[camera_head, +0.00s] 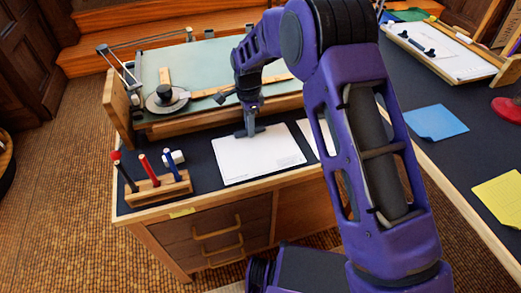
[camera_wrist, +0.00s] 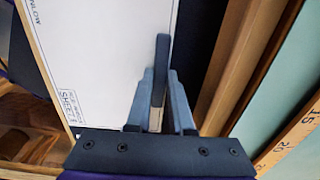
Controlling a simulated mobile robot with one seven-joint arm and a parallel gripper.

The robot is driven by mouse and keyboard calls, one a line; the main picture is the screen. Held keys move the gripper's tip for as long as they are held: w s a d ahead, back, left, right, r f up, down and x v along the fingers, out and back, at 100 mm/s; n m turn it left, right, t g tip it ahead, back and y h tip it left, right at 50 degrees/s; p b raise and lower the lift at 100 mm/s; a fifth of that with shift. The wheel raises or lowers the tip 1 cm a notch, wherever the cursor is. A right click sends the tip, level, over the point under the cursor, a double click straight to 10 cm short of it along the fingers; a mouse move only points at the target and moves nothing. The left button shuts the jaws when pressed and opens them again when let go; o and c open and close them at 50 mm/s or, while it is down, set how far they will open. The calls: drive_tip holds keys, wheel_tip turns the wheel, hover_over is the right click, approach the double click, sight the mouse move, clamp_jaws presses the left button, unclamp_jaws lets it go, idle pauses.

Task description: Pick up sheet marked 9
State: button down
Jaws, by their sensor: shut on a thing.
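A white sheet (camera_head: 258,158) lies on the dark desk top in the head view, in front of the green drafting board. In the wrist view the sheet (camera_wrist: 108,50) extends left of the fingers of my gripper (camera_wrist: 161,75). A printed "SHEET" label shows near its edge, but I cannot read its number clearly. The sheet looks flat, at or close to the desk.
A second white sheet (camera_head: 319,138) is partly hidden behind my arm. A wooden pen rack (camera_head: 158,188) stands at the left. The drafting board (camera_head: 215,65) is right behind my gripper. Blue paper (camera_head: 436,122) and yellow paper (camera_head: 502,197) lie on the right desk.

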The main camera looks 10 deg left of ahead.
drive_tip(key=shift+r, duration=0.4)
drive_tip(key=shift+s+d+r+p, duration=0.1)
drive_tip(key=shift+s+r+p, duration=0.1)
drive_tip(key=shift+r+p, duration=1.05)
drive_tip(key=shift+s+d+r+p, duration=0.15)
drive_tip(key=shift+r+p, duration=0.55)
drive_tip(key=shift+r, duration=0.9)
drive_tip(key=shift+s+r, duration=0.1)
drive_tip(key=shift+s, duration=0.1)
